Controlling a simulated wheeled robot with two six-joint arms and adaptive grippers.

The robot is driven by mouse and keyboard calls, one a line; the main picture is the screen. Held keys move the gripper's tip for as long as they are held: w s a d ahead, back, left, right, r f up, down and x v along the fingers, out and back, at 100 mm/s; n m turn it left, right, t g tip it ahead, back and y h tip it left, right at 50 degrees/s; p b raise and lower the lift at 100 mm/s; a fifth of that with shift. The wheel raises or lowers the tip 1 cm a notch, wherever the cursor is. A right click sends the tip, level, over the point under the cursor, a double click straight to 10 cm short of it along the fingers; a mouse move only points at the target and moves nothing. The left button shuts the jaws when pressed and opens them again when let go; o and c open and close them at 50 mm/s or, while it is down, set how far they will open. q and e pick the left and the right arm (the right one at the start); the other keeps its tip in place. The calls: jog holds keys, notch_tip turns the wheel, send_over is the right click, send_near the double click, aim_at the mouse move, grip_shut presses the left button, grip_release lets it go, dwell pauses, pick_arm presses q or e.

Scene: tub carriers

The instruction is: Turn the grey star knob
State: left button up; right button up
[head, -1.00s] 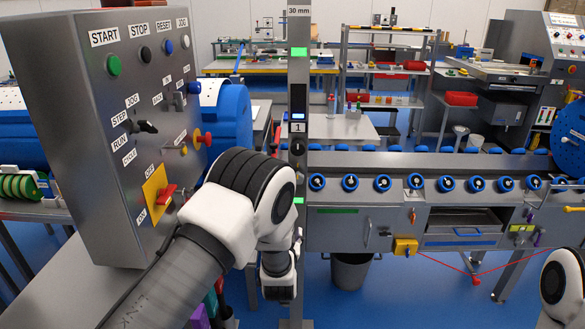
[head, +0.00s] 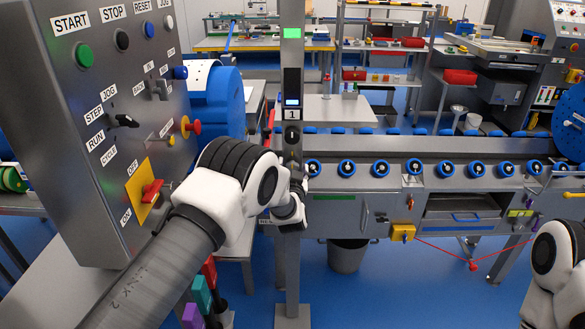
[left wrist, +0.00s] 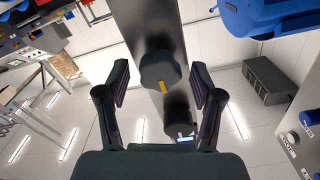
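A dark grey lobed knob (left wrist: 160,73) with a yellow mark sits on a grey post in the left wrist view. It lies between the two fingers of my left gripper (left wrist: 160,78), with clear space on both sides. A second dark knob (left wrist: 178,116) is on the same post, beside a small lit display. In the head view this second knob (head: 292,135) is below the label 1. My left gripper (head: 297,190) is at the post there, its fingers mostly hidden by my wrist. My right arm shows at the right edge, but its gripper does not.
The grey post (head: 292,265) stands on the blue floor. A control box (head: 95,190) with buttons and a red switch is close on the left of my left arm.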

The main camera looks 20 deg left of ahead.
pick_arm(q)
jog(key=c, duration=1)
jog(key=shift+c, duration=0.2)
jog(key=shift+f, duration=0.1)
jog(key=n+b, duration=0.3)
jog(key=shift+a+f+n, duration=0.1)
jog(key=shift+n, duration=0.2)
jog(key=n+b, duration=0.4)
jog(key=n, duration=0.1)
jog(key=n+b, duration=0.3)
jog(key=n, duration=0.1)
jog(key=shift+a+n+b, duration=0.1)
jog(key=shift+n+b, duration=0.25)
jog(key=shift+n, duration=0.05)
jog(key=shift+n+b, duration=0.95)
jog(key=shift+n, duration=0.45)
